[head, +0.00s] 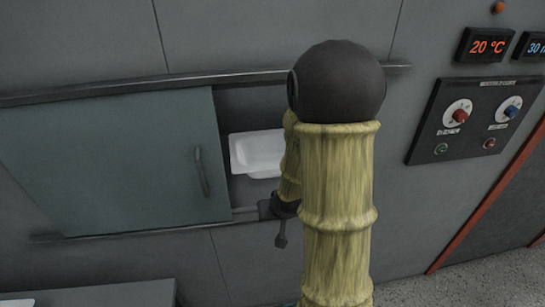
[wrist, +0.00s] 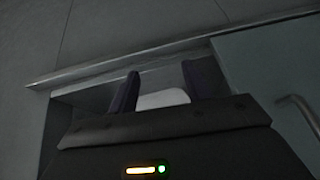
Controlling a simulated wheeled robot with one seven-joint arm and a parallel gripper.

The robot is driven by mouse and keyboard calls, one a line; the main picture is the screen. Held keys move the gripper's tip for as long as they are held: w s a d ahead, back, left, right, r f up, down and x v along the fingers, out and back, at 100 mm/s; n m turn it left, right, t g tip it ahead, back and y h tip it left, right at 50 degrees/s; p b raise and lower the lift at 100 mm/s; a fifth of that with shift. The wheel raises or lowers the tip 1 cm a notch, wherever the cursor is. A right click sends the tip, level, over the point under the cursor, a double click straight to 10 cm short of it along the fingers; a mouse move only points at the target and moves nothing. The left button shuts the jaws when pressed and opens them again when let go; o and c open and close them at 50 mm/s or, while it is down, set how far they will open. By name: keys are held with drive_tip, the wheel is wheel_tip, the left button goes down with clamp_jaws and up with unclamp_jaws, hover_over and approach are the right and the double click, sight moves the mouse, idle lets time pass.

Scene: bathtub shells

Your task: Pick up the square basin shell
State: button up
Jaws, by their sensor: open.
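The square basin shell (head: 256,150) is white with rounded corners. It sits in the open part of a wall recess, right of the sliding door, in the head view. My arm hides its right side there. In the wrist view a white edge of the shell (wrist: 163,98) shows between the two dark fingers of my gripper (wrist: 160,68). The fingers are apart with nothing clamped between them. My gripper's body covers the lower part of the shell in this view. Whether the fingers touch it cannot be told. In the head view my gripper is mostly hidden behind my arm.
A grey-green sliding door (head: 115,160) with a dark handle (head: 202,172) covers the recess's left part. Metal rails run above (head: 120,85) and below. A control panel (head: 475,118) with knobs is on the right wall. A grey ledge (head: 100,293) stands at lower left.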

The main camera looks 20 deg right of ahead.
drive_tip(key=w+d+f+m+t+y+p, duration=0.1)
drive_tip(key=w+d+f+m+t+y, duration=0.15)
drive_tip(key=d+f+m+t, duration=0.35)
drive_tip(key=s+d+r+m+t, duration=0.2)
drive_tip(key=r+m+t, duration=0.3)
drive_tip(key=m, duration=0.3)
drive_tip(key=shift+s+t, duration=0.5)
drive_tip(key=shift+s, duration=0.25)
drive_tip(key=shift+f, duration=0.1)
drive_tip(key=w, duration=0.4)
drive_tip(key=w+a, duration=0.1)
drive_tip(key=w, duration=0.7)
drive_tip(key=shift+w+a, duration=0.15)
drive_tip(key=shift+a, duration=0.1)
